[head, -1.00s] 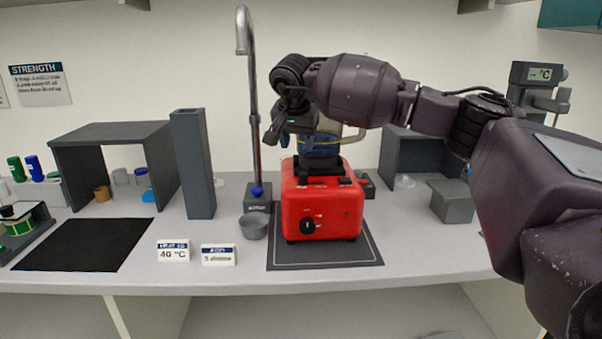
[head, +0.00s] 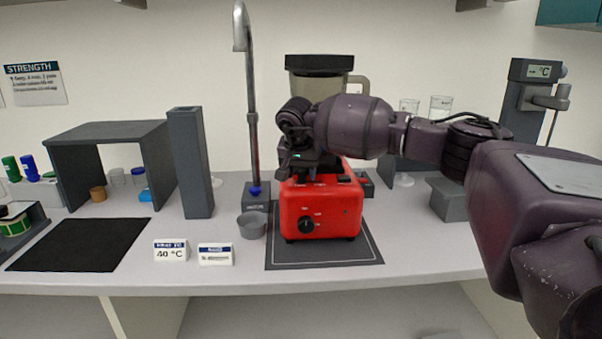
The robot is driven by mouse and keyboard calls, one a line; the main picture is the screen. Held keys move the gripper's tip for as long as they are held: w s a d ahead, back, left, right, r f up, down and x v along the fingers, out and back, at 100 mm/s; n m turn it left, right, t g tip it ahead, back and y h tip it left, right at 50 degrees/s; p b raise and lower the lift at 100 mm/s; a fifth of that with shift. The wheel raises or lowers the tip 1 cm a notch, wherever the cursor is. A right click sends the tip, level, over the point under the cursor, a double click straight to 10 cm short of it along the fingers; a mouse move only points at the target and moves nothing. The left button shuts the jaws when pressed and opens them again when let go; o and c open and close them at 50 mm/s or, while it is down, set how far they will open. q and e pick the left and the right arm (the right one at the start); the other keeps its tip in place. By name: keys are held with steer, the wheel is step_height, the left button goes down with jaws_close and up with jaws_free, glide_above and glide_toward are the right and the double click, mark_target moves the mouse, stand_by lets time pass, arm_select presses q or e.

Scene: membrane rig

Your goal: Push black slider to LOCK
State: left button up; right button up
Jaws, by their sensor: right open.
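The red blender base (head: 335,220) stands on a dark mat (head: 368,252), with a black knob (head: 306,225) on its front. Small dark parts (head: 318,183) show on its top front edge. I cannot tell which of them is the black slider or read a LOCK mark. My right gripper (head: 294,176) points down at the left of the base's top. It is open, its fingers small and dark, and I cannot tell whether it touches the base. The dark-lidded jar (head: 320,72) rises behind my right arm, which hides its lower part. My left gripper is not in view.
A faucet-like metal pipe (head: 252,110) and a grey bowl (head: 252,225) stand left of the base. Two white label cards (head: 171,250) sit near the front edge. A tall grey column (head: 192,165) is farther left. The black mat (head: 85,245) is bare.

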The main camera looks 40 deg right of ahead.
mark_target(319, 180)
steer(key=shift+f, duration=0.2)
jaws_close()
steer(key=s+d, duration=0.1)
steer(key=s+d+p, duration=0.1)
steer(key=d, duration=0.1)
steer(key=shift+d+r, duration=0.2)
steer(key=shift+d, duration=0.05)
steer(key=shift+s+d+f, duration=0.1)
steer(key=shift+d, duration=0.15)
steer(key=shift+a, duration=0.1)
jaws_free()
